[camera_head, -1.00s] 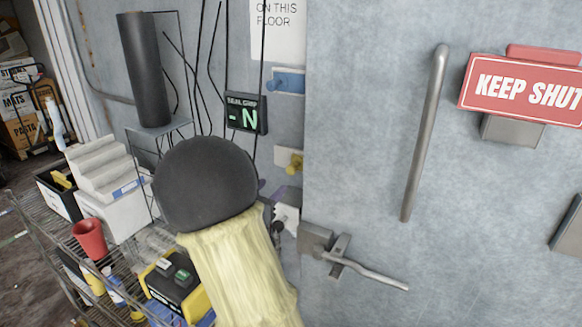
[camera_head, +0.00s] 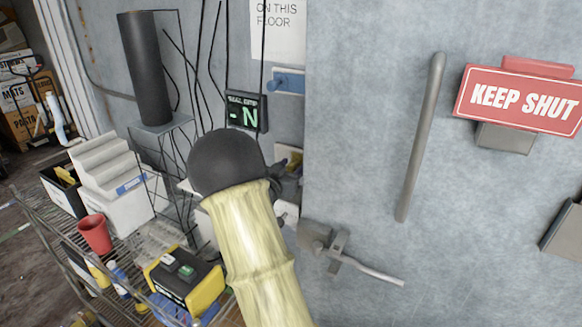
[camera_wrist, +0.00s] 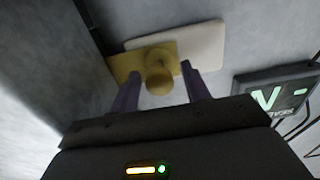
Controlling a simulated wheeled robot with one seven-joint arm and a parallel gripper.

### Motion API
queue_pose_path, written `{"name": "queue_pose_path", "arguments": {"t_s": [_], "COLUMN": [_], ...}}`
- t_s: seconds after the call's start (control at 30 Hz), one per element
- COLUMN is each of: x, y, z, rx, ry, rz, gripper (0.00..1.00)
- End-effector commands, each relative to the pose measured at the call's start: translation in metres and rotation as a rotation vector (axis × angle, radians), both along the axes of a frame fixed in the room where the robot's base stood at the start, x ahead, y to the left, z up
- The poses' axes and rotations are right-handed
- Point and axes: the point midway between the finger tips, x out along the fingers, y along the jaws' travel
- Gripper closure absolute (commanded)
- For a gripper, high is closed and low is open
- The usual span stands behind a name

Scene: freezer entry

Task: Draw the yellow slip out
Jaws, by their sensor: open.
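The yellow slip (camera_wrist: 125,65) is a flat yellow piece with a round yellow knob (camera_wrist: 158,78), set against a pale plate (camera_wrist: 205,45) on the grey wall. In the wrist view the knob lies between the two purple fingers of my gripper (camera_wrist: 161,72), with a gap visible on both sides. My gripper is open and holds nothing. In the head view only a bit of the yellow slip (camera_head: 295,159) shows past my dark gripper (camera_head: 283,180); my wrist and yellowish arm hide the rest.
A blue slip (camera_head: 288,82) sits above on the same wall. The dark display reading "N" (camera_head: 246,112) is close beside the gripper. The door has a long handle (camera_head: 421,140) and a latch lever (camera_head: 360,270). A wire shelf (camera_head: 40,215) with bins and a red cup (camera_head: 94,233) stands at left.

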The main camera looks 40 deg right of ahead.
Motion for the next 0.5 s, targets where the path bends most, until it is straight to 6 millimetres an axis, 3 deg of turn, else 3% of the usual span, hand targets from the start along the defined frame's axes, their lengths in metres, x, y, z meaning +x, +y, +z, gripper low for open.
{"name": "queue_pose_path", "arguments": {"t_s": [0.03,0.27,0.5], "x": [0.0000,-0.0001,0.0050], "y": [0.0002,0.0004,0.0028], "z": [0.0000,0.0001,0.0001], "rx": [0.000,0.000,0.000], "ry": [0.000,0.000,0.001], "rz": [0.000,0.000,0.002], "gripper": [0.53,0.98,1.00]}}
